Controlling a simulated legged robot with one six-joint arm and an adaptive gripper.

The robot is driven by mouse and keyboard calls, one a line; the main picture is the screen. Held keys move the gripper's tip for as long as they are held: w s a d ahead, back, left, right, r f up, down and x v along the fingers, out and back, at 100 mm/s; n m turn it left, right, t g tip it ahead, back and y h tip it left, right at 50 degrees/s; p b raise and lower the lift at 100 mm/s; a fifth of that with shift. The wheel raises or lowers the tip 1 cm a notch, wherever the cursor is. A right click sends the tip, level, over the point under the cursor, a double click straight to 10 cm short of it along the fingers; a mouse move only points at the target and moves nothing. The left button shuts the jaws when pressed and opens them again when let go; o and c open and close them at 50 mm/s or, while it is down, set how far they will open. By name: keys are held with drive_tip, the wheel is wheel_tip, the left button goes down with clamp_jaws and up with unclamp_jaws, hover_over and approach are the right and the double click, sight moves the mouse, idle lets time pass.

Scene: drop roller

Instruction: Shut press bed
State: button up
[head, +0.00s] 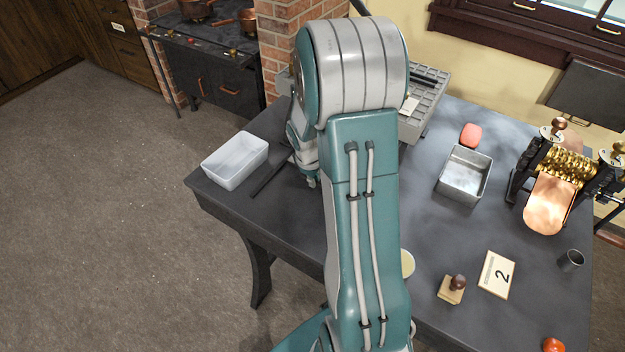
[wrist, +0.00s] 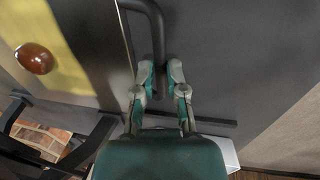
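My gripper (wrist: 160,68) shows in the wrist view with its two fingers on either side of a dark bent bar (wrist: 157,28), which looks like a handle. I cannot tell whether the fingers press on the bar or only stand around it. In the head view my gripper (head: 312,182) is low over the left part of the dark table, partly hidden by my arm. A grey slotted unit (head: 431,92) stands behind my arm. I cannot tell whether it belongs to the press bed, since my arm hides much of that area.
A white bin (head: 236,160) stands at the table's left edge, beside a dark rail (head: 271,178). To the right are a metal pan (head: 464,174), a red block (head: 471,135), a brass roller machine (head: 563,170), a stamp (head: 451,290) and a number card (head: 497,275). Brickwork stands behind.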

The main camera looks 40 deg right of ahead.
drive_tip(key=o, duration=0.3)
drive_tip(key=shift+a, duration=0.1)
wheel_tip(320, 180, up, 12)
drive_tip(key=a, duration=0.2)
drive_tip(key=shift+s+f, duration=0.15)
drive_tip(key=shift+s, duration=0.2)
